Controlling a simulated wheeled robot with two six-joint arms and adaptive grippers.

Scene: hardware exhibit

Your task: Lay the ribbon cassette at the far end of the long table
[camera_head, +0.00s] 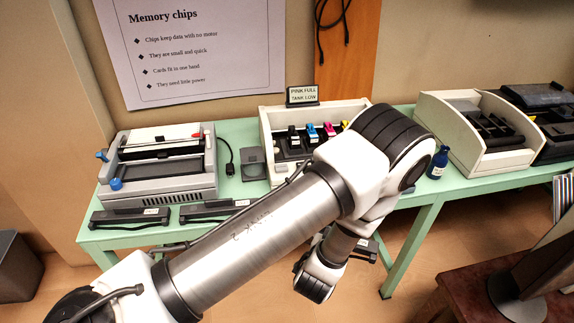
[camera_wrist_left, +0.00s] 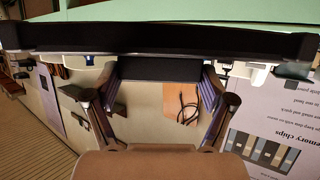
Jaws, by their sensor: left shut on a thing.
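A long black ribbon cassette (camera_wrist_left: 160,38) spans the top of the left wrist view, between the two fingers of my left gripper (camera_wrist_left: 158,72), which is shut on it. In the head view, part of a dark cassette with a pale label (camera_head: 366,250) shows beside my left wrist, in front of the table's edge. My left fingers are hidden there by the arm. The long pale green table (camera_head: 240,131) runs along the wall. Two more black cassettes lie at its front left edge, one on the left (camera_head: 130,218) and one beside it (camera_head: 213,210). My right gripper is not in view.
A grey printer (camera_head: 160,180) stands on the table's left part. A white printer with coloured cartridges (camera_head: 283,120) is in the middle, partly behind my arm. A blue bottle (camera_head: 437,163) and a cream printer (camera_head: 460,135) stand further right. A dark brown table (camera_head: 470,290) is at lower right.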

